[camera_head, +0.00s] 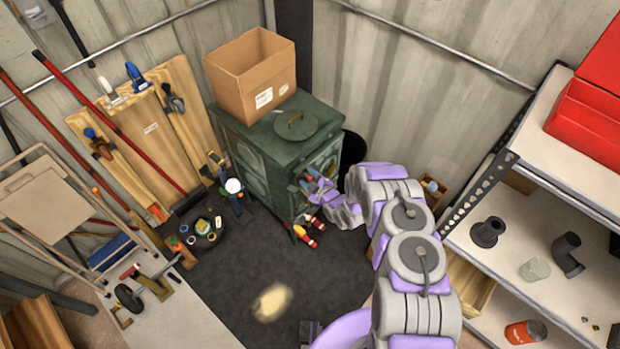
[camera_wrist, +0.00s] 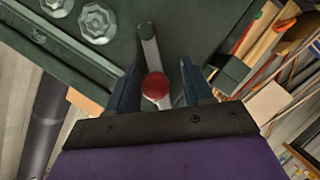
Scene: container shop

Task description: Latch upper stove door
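The dark green stove (camera_head: 262,160) stands against the back wall, its front turned to the right. My gripper (camera_head: 312,184) is at the upper part of that front and hides much of the door there. In the wrist view, a grey lever with a round red end (camera_wrist: 156,86) lies between the two dark fingers of my gripper (camera_wrist: 164,88). The fingers are apart, with gaps visible beside the red end. The green stove front (camera_wrist: 115,48) with round light fittings is at the upper left. I cannot tell whether the upper door is fully closed.
An open cardboard box (camera_head: 252,80) and a round lid (camera_head: 296,124) are on the stove top. Red-and-yellow items (camera_head: 304,236) lie at its foot. A shelf (camera_head: 545,215) with pipe fittings stands at right. Dark floor (camera_head: 330,270) in front is mostly clear.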

